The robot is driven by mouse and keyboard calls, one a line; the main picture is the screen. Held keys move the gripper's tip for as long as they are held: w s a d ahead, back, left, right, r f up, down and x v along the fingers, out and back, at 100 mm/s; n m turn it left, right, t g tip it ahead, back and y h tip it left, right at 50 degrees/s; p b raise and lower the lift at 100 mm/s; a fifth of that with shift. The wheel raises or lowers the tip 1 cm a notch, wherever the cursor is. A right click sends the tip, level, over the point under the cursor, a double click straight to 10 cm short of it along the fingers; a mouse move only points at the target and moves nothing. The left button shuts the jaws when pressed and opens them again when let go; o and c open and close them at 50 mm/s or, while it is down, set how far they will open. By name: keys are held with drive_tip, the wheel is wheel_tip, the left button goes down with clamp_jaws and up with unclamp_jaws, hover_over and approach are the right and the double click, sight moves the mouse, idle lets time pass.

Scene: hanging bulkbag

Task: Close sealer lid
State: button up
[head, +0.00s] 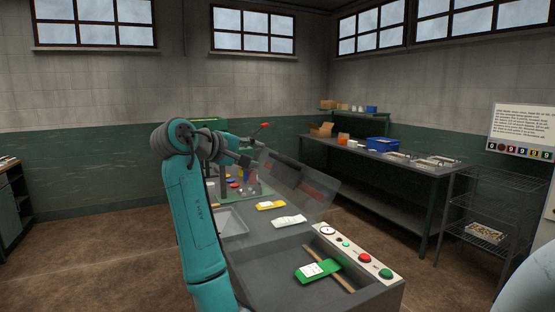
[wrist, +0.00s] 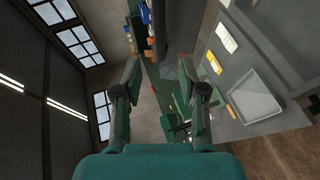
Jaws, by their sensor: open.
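The sealer (head: 375,291) is a dark grey box at the front of the head view. Its clear lid (head: 311,181) stands raised and tilted, with a dark bar along it. A green packet with a white label (head: 316,270) lies on the sealer's front part. My gripper (head: 250,150) is beside the lid's upper left end in the head view; whether it touches the lid I cannot tell. In the wrist view my gripper (wrist: 160,68) has its fingers wide apart with nothing held between them. The lid is hard to make out there.
A yellow packet (head: 270,205), a white packet (head: 289,221) and a grey tray (head: 232,223) lie behind the lid. The control panel (head: 351,254) carries a gauge and green and red buttons. A long workbench (head: 385,157) and a wire rack (head: 492,190) stand right.

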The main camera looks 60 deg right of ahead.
sight(276, 158)
drive_tip(key=x, duration=1)
drive_tip(key=shift+d+f, duration=0.15)
drive_tip(key=shift+d, duration=0.15)
clamp_jaws()
